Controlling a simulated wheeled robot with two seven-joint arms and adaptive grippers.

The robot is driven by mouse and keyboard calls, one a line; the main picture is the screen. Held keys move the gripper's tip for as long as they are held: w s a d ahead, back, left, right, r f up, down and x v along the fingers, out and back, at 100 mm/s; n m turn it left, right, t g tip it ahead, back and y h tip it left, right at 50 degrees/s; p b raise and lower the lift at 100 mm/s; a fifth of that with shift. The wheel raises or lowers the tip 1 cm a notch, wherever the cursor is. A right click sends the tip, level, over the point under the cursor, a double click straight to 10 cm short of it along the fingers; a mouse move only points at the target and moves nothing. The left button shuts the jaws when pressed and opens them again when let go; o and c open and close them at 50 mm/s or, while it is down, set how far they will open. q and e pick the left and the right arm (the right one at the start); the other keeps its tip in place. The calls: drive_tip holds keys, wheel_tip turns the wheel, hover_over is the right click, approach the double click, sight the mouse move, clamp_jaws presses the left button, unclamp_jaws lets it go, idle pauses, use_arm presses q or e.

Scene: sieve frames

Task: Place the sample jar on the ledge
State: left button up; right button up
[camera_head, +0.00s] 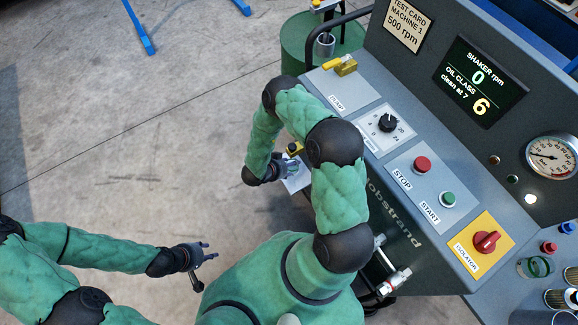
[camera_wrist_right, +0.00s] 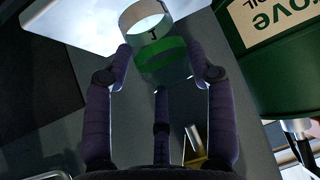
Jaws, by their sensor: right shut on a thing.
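The sample jar (camera_wrist_right: 160,62), a clear jar with a green band, sits between the purple fingers of my right gripper (camera_wrist_right: 163,75) in the right wrist view. The gripper is shut on it. A pale flat ledge (camera_wrist_right: 75,22) lies at the upper left, and the jar's end overlaps its edge in the picture; I cannot tell if they touch. In the head view my right gripper (camera_head: 287,169) is beside the console's near side, with a pale surface, likely the ledge (camera_head: 299,181), beside it. My left gripper (camera_head: 203,258) is empty, fingers spread, above the floor.
The sloped console (camera_head: 405,219) carries a red stop button (camera_head: 422,164), green start button (camera_head: 448,199) and isolator knob (camera_head: 487,241). A green drum (camera_head: 297,45) stands behind; it also fills the wrist view's upper right (camera_wrist_right: 285,60). Another glass jar (camera_head: 536,267) stands right. Floor at left is free.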

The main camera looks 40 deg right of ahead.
drive_tip(key=o, duration=1.3)
drive_tip(key=w+a+r+n+t+y+p, duration=0.2)
drive_tip(key=a+r+n+y+p, duration=0.4)
drive_tip(key=a, duration=0.6)
drive_tip(key=s+a+r+n+y, duration=0.1)
drive_tip(key=s+a+n+y, duration=0.1)
drive_tip(key=s+a+n, duration=0.1)
drive_tip(key=s+a+r+n+g+y, duration=0.1)
drive_tip(key=s+a+r+n+y, duration=0.1)
drive_tip(key=s+a, duration=0.2)
drive_tip(key=s+a+r+n+g+y+b, duration=0.1)
drive_tip(key=s+a+n+y, duration=0.2)
drive_tip(key=s+a, duration=0.1)
drive_tip(key=shift+s+a+r+n, duration=0.1)
drive_tip(key=shift+s+r+n, duration=0.2)
drive_tip(key=shift+s, duration=0.45)
